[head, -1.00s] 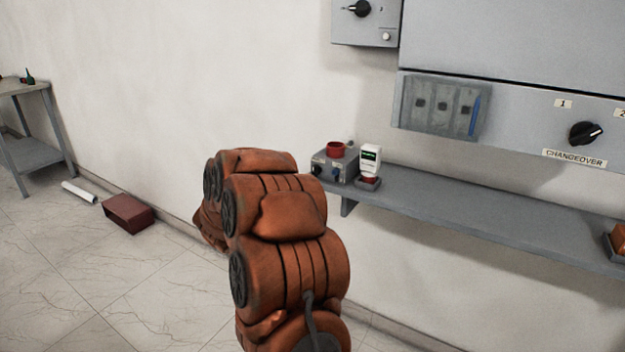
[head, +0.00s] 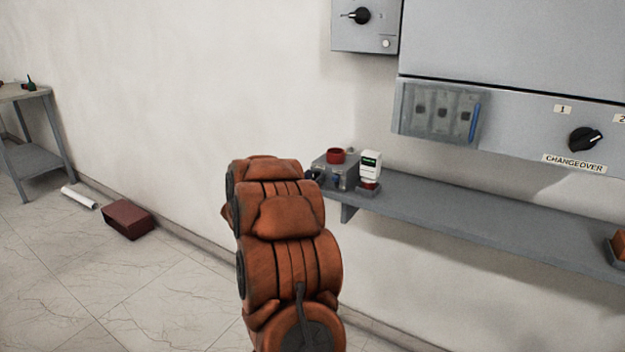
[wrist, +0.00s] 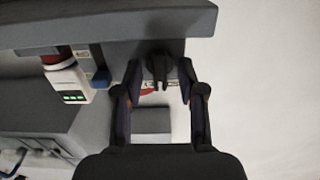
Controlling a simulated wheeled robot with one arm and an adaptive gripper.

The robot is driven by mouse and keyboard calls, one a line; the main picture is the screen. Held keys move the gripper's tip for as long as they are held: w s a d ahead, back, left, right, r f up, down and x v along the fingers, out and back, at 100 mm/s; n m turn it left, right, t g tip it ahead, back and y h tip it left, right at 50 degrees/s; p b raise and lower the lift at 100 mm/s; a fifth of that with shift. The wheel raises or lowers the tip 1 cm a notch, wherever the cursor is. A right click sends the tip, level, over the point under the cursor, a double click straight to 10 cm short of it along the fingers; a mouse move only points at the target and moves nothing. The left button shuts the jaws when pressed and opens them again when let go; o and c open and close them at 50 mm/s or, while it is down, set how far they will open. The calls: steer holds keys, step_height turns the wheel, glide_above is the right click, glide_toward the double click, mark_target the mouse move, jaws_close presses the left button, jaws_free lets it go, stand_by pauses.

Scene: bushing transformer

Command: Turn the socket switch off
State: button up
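In the wrist view, which looks upside down, a black rotary switch (wrist: 158,68) on the box front lies between my gripper's fingers. My gripper (wrist: 160,82) is open, with one finger on each side of the switch; I cannot tell whether they touch it. The blue knob also shows in the wrist view (wrist: 101,77). My arm hides the gripper in the head view.
A white device with a green display (head: 370,165) stands close beside the box. The grey shelf (head: 480,215) runs right under a cabinet with a CHANGEOVER knob (head: 585,139). A red-brown box (head: 128,219) and a white roll lie on the floor at left.

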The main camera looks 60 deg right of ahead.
steer(key=shift+c, duration=0.2)
jaws_close()
